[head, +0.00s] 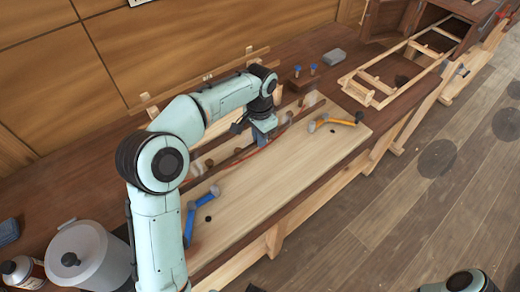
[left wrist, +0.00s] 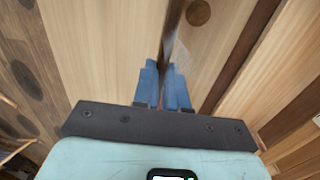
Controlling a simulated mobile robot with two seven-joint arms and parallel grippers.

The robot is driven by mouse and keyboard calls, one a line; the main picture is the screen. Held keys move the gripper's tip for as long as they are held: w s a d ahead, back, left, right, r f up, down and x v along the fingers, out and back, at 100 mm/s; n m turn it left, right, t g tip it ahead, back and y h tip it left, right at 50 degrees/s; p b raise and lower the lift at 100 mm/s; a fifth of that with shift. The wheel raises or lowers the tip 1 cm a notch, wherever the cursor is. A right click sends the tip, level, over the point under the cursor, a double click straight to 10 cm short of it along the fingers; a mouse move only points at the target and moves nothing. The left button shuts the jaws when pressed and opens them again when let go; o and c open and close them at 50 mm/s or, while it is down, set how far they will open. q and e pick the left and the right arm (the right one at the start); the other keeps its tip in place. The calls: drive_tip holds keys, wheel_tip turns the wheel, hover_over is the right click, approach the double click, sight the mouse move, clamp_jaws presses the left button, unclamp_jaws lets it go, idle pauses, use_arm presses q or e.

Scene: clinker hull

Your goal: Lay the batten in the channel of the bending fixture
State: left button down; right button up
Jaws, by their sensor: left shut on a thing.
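My left gripper (head: 262,143) is over the middle of the pale board of the bending fixture (head: 285,178) in the head view. In the left wrist view its blue fingers (left wrist: 166,88) are shut on a thin brown strip, the batten (left wrist: 173,28), which stands on edge and runs away from me. In the head view the batten (head: 290,122) runs along the board's back side, among several round pegs. I cannot tell whether it is inside the channel or just above it. The gripper hides its middle. My right gripper is out of view.

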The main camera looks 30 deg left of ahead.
sight(260, 154)
use_arm(q)
drive_tip(key=shift+f+b, duration=0.3)
drive_tip(key=shift+f, duration=2.15)
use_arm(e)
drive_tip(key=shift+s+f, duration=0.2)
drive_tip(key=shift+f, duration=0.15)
use_arm(q)
drive_tip(key=shift+f, duration=0.2)
drive_tip(key=c, duration=1.2)
unclamp_jaws()
drive_tip(key=shift+o, duration=0.2)
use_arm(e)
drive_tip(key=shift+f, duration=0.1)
use_arm(q)
drive_tip(key=shift+r, duration=0.1)
wheel_tip(260, 154, up, 12)
drive_tip(key=shift+r+p, duration=0.1)
drive_tip(key=shift+p, duration=1)
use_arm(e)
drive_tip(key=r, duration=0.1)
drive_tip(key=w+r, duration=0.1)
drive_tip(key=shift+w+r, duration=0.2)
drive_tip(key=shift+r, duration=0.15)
